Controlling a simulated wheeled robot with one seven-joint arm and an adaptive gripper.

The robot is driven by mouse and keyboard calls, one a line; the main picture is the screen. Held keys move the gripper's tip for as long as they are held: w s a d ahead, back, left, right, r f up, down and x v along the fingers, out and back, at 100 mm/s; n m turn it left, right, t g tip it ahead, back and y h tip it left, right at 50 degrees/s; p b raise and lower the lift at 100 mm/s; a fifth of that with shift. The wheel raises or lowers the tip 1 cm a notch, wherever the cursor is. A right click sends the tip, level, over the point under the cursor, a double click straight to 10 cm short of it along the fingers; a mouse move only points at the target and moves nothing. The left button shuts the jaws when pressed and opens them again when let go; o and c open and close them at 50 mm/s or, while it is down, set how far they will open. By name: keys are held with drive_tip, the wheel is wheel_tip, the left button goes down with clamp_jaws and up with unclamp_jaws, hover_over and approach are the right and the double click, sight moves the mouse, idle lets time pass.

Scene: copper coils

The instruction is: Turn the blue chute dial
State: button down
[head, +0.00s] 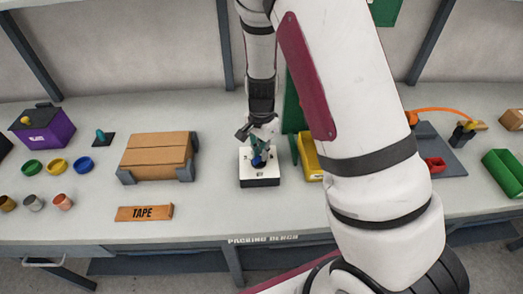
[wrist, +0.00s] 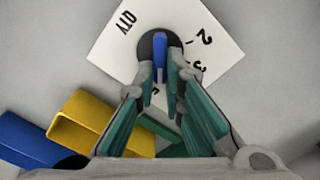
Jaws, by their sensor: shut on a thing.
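The blue dial (head: 258,162) sits on top of a white box with a dark base (head: 260,182) in the middle of the bench. In the wrist view the dial (wrist: 160,55) shows as a blue bar on a dark round base. The white face (wrist: 115,45) around it carries "QTY" and the numbers 2 and 3; other marks are hidden by the fingers. My gripper (head: 260,148) points down over the box. In the wrist view its fingers (wrist: 162,75) are shut on the blue bar, one on each side.
A yellow bin (head: 308,158) stands right of the box, partly behind my arm. A wooden crate (head: 156,157) and a TAPE block (head: 144,212) are to the left. A purple box (head: 45,128) and coloured rings are farther left. A green bin (head: 503,172) is at the far right.

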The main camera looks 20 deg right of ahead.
drive_tip(key=shift+m, duration=1.1)
drive_tip(key=c, duration=1.7)
unclamp_jaws()
drive_tip(key=shift+s, duration=0.1)
drive_tip(key=shift+r, duration=0.15)
wheel_tip(320, 180, up, 12)
drive_tip(key=shift+f, duration=0.1)
